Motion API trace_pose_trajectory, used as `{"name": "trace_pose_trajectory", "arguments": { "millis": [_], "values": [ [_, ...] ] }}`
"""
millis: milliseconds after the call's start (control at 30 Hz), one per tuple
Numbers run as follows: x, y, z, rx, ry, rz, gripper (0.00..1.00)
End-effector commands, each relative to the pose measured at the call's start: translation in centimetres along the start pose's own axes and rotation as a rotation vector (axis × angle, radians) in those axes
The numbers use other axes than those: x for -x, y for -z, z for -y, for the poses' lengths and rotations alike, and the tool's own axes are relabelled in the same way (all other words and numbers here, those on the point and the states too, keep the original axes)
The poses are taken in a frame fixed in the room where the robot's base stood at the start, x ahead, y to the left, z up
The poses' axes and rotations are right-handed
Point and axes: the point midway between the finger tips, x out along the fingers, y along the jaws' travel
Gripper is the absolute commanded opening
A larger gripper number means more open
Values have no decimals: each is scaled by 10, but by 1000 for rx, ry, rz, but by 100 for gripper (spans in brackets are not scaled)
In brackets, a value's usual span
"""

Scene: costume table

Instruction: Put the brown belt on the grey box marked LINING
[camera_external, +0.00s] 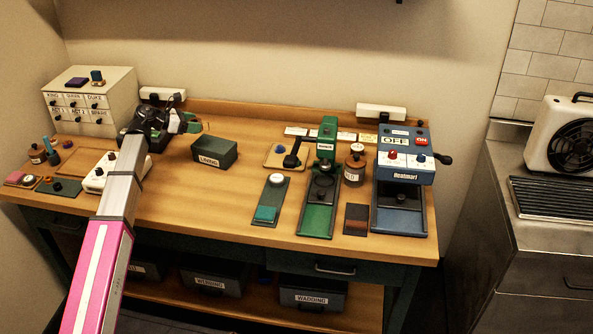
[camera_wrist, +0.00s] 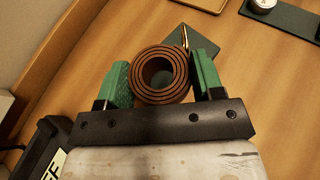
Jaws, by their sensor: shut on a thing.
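The brown belt (camera_wrist: 160,98) is rolled in a coil. In the wrist view it sits between the two green fingers of my gripper (camera_wrist: 161,76), which is shut on it. In the outside view my gripper (camera_external: 186,123) is held above the table, behind and to the left of the grey box marked LINING (camera_external: 212,153); the belt is hard to make out there. The box stands upright on the table, with its label facing front. In the wrist view a dark grey corner, apparently this box, shows beyond the right finger, partly hidden.
A drawer cabinet (camera_external: 97,106) stands at the back left. A white device (camera_external: 96,180) is beside my arm. To the box's right are a wooden tray (camera_external: 272,161), a green press (camera_external: 318,205) and a blue machine (camera_external: 405,168). The tabletop in front of the box is clear.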

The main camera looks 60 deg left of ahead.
Motion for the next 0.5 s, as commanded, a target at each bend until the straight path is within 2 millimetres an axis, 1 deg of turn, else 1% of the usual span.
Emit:
{"name": "trace_pose_trajectory", "arguments": {
  "millis": [33, 100, 200, 300, 400, 500],
  "values": [
    [-13, 1, 0, 0, 2, 1, 33],
    [-27, 3, 1, 0, 2, 0, 33],
    [-42, 5, 2, 0, 1, 1, 33],
    [-51, 6, 2, 0, 0, 1, 33],
    [-55, 8, 3, 0, 0, 1, 33],
    [-58, 16, 3, 0, 0, 1, 33]
  ]
}}
